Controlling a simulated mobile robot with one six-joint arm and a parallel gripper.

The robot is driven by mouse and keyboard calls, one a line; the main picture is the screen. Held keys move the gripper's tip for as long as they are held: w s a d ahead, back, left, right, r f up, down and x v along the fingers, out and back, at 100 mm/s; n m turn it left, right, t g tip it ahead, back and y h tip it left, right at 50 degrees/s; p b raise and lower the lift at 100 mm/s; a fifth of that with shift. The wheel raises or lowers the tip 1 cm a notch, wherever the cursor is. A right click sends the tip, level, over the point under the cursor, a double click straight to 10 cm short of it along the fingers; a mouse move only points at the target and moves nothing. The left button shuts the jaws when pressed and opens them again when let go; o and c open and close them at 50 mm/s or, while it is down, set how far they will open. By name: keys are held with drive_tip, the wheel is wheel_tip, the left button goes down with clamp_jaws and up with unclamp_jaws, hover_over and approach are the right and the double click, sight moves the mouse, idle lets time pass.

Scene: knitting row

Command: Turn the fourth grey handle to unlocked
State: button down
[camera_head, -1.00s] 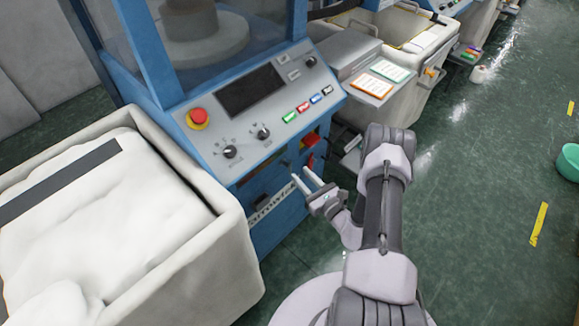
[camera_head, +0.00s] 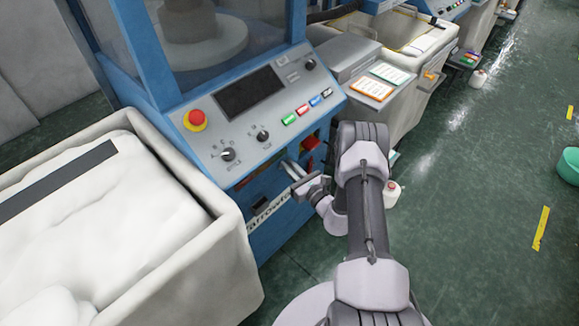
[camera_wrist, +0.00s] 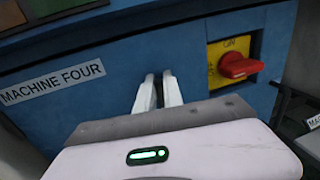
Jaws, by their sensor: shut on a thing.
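My gripper (camera_head: 291,168) is at the blue front panel (camera_head: 268,190) of the nearest machine, below its sloped control desk. In the wrist view my gripper (camera_wrist: 159,82) has its two pale fingers close together, pointing at the blue panel. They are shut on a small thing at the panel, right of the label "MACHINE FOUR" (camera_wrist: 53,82). The grey handle itself is hidden by the fingers, so its angle cannot be told.
A red rotary switch (camera_wrist: 238,66) on a yellow plate sits right of my fingers. A red emergency button (camera_head: 196,119) and dark knobs are on the desk above. A large white bin (camera_head: 217,235) full of fabric stands at left. Open green floor lies at right.

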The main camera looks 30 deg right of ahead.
drive_tip(key=shift+w+d+f+m+g+y+b, duration=0.15)
drive_tip(key=shift+d+f+m+g+y, duration=0.3)
drive_tip(key=shift+m, duration=2.1)
drive_tip(key=shift+w+d+f+m+g+y+b, duration=0.1)
drive_tip(key=shift+d+f+m+g+y, duration=0.35)
drive_tip(key=shift+m, duration=2.15)
drive_tip(key=shift+w+d+f+m+g+y+b, duration=0.15)
drive_tip(key=shift+d+f+m+g+y, duration=0.35)
drive_tip(key=shift+m, duration=2.05)
drive_tip(key=shift+a+r+m, duration=0.15)
drive_tip(key=shift+a+m, duration=0.1)
drive_tip(key=shift+m, duration=0.05)
drive_tip(key=c, duration=1.5)
unclamp_jaws()
drive_tip(key=shift+s, duration=0.1)
